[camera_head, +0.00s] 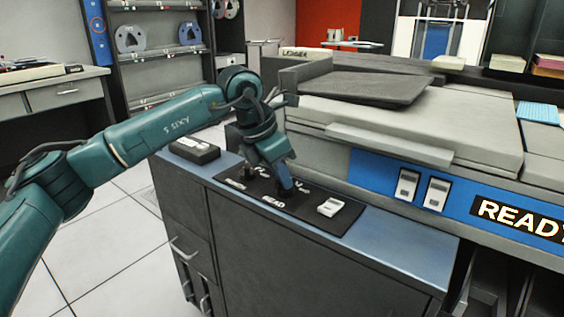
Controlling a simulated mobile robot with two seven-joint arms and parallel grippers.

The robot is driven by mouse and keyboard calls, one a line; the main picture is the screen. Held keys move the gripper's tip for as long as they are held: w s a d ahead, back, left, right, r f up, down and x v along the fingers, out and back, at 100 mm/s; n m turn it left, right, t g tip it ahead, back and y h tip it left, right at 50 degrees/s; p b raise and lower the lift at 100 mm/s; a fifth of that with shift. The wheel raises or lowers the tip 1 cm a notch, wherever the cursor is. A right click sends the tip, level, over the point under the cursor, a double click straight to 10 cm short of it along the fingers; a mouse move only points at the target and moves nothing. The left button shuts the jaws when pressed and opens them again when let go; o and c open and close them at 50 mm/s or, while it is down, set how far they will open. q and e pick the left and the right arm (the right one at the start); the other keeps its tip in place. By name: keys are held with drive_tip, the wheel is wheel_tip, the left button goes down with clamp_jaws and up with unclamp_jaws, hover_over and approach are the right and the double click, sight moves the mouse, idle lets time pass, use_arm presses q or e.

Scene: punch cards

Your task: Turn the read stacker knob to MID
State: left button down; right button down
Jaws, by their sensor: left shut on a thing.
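The read stacker knob (286,191) is a dark knob on a black panel (313,214) on top of the machine's front counter. The white word READ is printed just in front of it. My left gripper (281,174) points down from above and is shut on this knob, hiding most of it. The knob's pointer and the position it is turned to cannot be made out behind the fingers. Another dark knob (249,172) sits to the left on the same panel, partly hidden, with a small label in front. My right gripper is not in view.
A grey machine housing with two white rocker switches (436,194) and a READY sign (520,218) rises close behind. The counter's right end is clear.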

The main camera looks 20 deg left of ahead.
use_arm(q)
drive_tip(key=shift+w+r+m+g+p, duration=0.1)
drive_tip(key=shift+r+m+g+p, duration=0.2)
drive_tip(key=shift+m+p, duration=0.45)
drive_tip(key=shift+a+f+m+h, duration=0.1)
drive_tip(key=shift+m+h, duration=0.2)
drive_tip(key=shift+m, duration=0.05)
drive_tip(key=shift+f+m+g+p, duration=0.1)
drive_tip(key=shift+m+g+p, duration=0.3)
drive_tip(key=shift+m+p, duration=0.4)
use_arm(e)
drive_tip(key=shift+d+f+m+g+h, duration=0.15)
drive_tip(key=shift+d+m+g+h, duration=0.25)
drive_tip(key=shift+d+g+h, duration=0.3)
use_arm(q)
drive_tip(key=shift+w, duration=0.1)
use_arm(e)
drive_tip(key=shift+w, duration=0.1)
use_arm(q)
drive_tip(key=c, duration=1.5)
unclamp_jaws()
drive_tip(key=shift+f, duration=0.1)
